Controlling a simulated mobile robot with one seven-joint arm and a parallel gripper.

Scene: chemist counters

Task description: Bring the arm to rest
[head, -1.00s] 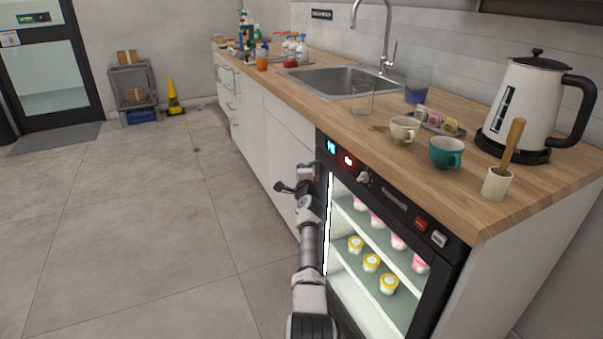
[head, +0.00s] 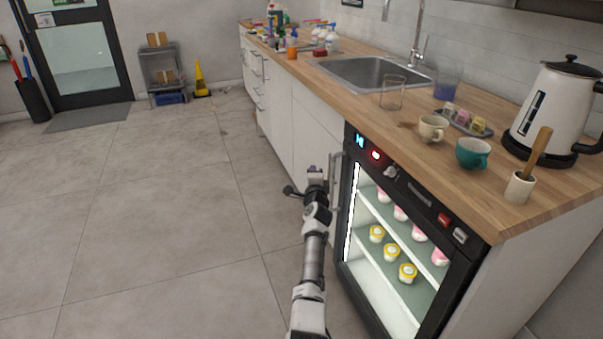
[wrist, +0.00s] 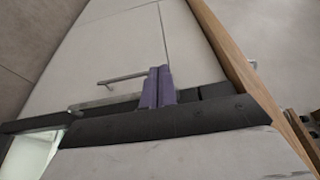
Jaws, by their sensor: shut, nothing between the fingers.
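My arm reaches forward from the bottom of the head view, beside the front of the small glass-fronted fridge (head: 398,245). My gripper (head: 316,172) is at its far end, small and partly unclear there, near the fridge's upper left edge. In the wrist view my gripper's purple fingers (wrist: 158,88) are together with nothing between them. Behind them in that view are a dark bar, pale cabinet fronts and a metal handle (wrist: 120,78). I cannot tell whether the fingers touch anything.
The wooden counter (head: 385,125) runs along the right, with a sink (head: 375,74), a glass, a beige cup (head: 432,129), a teal cup (head: 473,153) and a kettle (head: 556,110). The tiled floor (head: 170,220) at the left is open. A yellow sign (head: 200,78) stands far back.

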